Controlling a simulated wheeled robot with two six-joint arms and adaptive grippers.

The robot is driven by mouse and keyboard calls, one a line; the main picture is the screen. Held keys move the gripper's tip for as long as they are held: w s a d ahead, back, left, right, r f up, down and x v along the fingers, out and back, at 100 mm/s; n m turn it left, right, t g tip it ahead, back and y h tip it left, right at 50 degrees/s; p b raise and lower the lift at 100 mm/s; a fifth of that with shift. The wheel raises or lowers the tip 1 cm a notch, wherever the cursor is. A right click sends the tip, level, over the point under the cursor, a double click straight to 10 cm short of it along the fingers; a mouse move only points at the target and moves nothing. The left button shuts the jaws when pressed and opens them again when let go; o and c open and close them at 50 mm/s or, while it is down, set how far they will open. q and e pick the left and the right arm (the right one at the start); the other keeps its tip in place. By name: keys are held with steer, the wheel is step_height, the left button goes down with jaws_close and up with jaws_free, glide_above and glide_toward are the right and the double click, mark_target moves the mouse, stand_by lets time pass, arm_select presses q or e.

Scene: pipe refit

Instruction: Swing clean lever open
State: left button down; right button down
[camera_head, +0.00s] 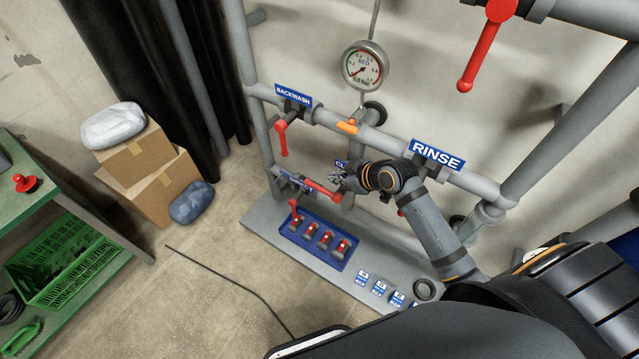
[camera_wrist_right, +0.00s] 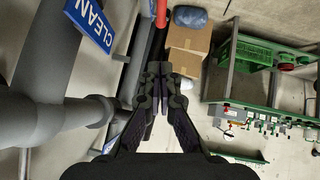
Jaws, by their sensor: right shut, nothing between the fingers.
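The blue CLEAN sign (camera_wrist_right: 90,24) shows in the right wrist view; in the head view only a corner of it (camera_head: 341,164) shows behind my right gripper. A red lever (camera_head: 322,190) lies nearly level just left of and below that gripper. I cannot tell for sure which valve it belongs to. A red bar (camera_wrist_right: 161,14) shows at the top of the wrist view, beyond the fingertips. My right gripper (camera_head: 337,180) is shut and empty; its fingers (camera_wrist_right: 159,72) meet in the wrist view. Contact with the lever cannot be made out. My left gripper is not in view.
The BACKWASH lever (camera_head: 283,138) hangs down at the left, and the RINSE sign (camera_head: 437,155) is on the right. A blue tray (camera_head: 284,229) with several red-handled valves stands below on a grey ledge. Cardboard boxes (camera_head: 151,174) and a green shelf (camera_head: 60,190) stand further left.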

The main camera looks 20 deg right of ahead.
glide_above(314, 185)
steer(key=s, duration=0.3)
step_height(314, 185, down, 6)
steer(key=f, duration=0.3)
steer(key=d+f, duration=0.1)
steer(key=shift+w, duration=0.4)
steer(key=shift+d+f, duration=0.1)
steer(key=shift+f, duration=0.35)
steer(key=shift+w+f+g+h+p, duration=0.1)
steer(key=shift+g+h+p, duration=0.2)
steer(key=shift+p, duration=0.2)
